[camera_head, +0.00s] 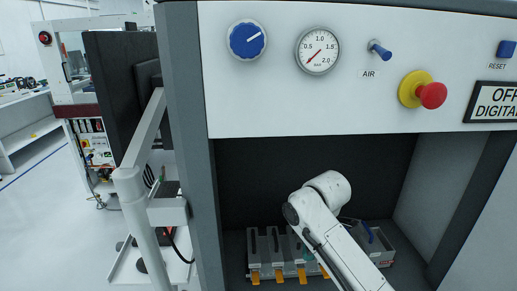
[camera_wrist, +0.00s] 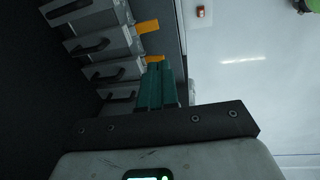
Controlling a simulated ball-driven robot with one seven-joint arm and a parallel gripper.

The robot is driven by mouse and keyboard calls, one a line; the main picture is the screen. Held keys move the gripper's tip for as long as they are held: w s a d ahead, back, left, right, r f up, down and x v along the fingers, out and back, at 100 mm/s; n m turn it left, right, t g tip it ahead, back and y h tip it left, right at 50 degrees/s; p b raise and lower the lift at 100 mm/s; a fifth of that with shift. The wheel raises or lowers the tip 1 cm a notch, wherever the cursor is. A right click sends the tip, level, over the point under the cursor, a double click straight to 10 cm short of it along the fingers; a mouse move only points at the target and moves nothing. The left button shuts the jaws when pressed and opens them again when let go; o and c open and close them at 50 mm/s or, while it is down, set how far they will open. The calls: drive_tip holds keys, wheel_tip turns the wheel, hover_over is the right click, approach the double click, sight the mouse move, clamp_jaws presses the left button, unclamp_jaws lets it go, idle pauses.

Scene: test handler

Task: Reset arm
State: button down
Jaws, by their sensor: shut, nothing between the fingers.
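My arm is white and reaches into the dark recess of the test handler (camera_head: 315,190) in the head view. My gripper (camera_wrist: 159,66) shows in the wrist view as two teal fingers lying side by side, shut and empty. The fingers are close to a row of grey units (camera_wrist: 103,70) with black handles and orange tabs, to their left in the picture. I cannot tell whether they touch. The same grey units (camera_head: 268,243) stand on the recess floor in the head view, partly hidden by my arm.
Above the recess is a white panel with a blue knob (camera_head: 247,40), a pressure gauge (camera_head: 318,50), an air switch (camera_head: 380,50) and a red emergency button (camera_head: 432,95). A grey tray (camera_head: 377,245) sits right of my arm. A grey post (camera_head: 187,120) bounds the recess at left.

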drive_tip(key=s+a+f+m+y, duration=0.25)
drive_tip(key=s+f+m, duration=0.55)
drive_tip(key=s+f, duration=0.6)
drive_tip(key=s+d+f+m+h, duration=0.1)
drive_tip(key=s+d+m, duration=0.4)
drive_tip(key=s, duration=0.8)
drive_tip(key=s+d+f+m+h, duration=0.1)
drive_tip(key=s+d+m, duration=0.4)
drive_tip(key=s, duration=0.8)
drive_tip(key=d+h+b, duration=0.1)
drive_tip(key=d, duration=0.2)
drive_tip(key=shift+s+g, duration=0.2)
drive_tip(key=shift+g, duration=0.1)
